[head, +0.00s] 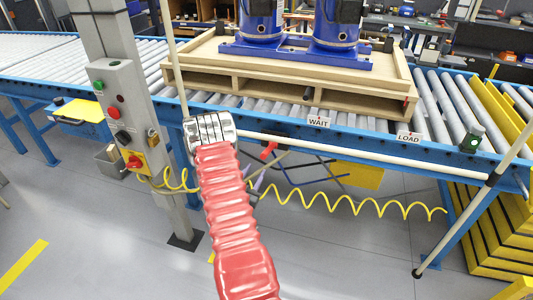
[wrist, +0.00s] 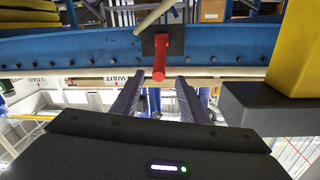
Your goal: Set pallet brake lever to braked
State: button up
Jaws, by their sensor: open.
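The red brake lever (wrist: 159,62) sticks out from a dark plate (wrist: 150,45) on the blue conveyor rail in the wrist view. Its end points toward my gripper (wrist: 160,82) and lines up with the gap between the two fingers. The fingers are open, with clear space on both sides of the lever; I cannot tell whether its tip is between them. In the head view the red lever (head: 268,150) shows below the rail, just right of my red-sleeved arm, which hides part of the area. The wooden pallet (head: 300,95) rests on the rollers above, bearing blue compressors (head: 338,20).
A grey post carries a control box (head: 122,105) left of my arm. A coiled yellow hose (head: 350,208) hangs below the rail. WAIT (head: 318,121) and LOAD (head: 409,137) signs sit on the rail. A yellow part (wrist: 295,50) and dark block stand close right in the wrist view.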

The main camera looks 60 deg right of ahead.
aim_at(270, 147)
jog(key=d, duration=0.9)
jog(key=w+d, duration=0.1)
jog(key=d, duration=0.3)
jog(key=shift+w+d, duration=0.1)
jog(key=shift+d, duration=0.05)
jog(key=shift+c, duration=0.6)
grip_shut()
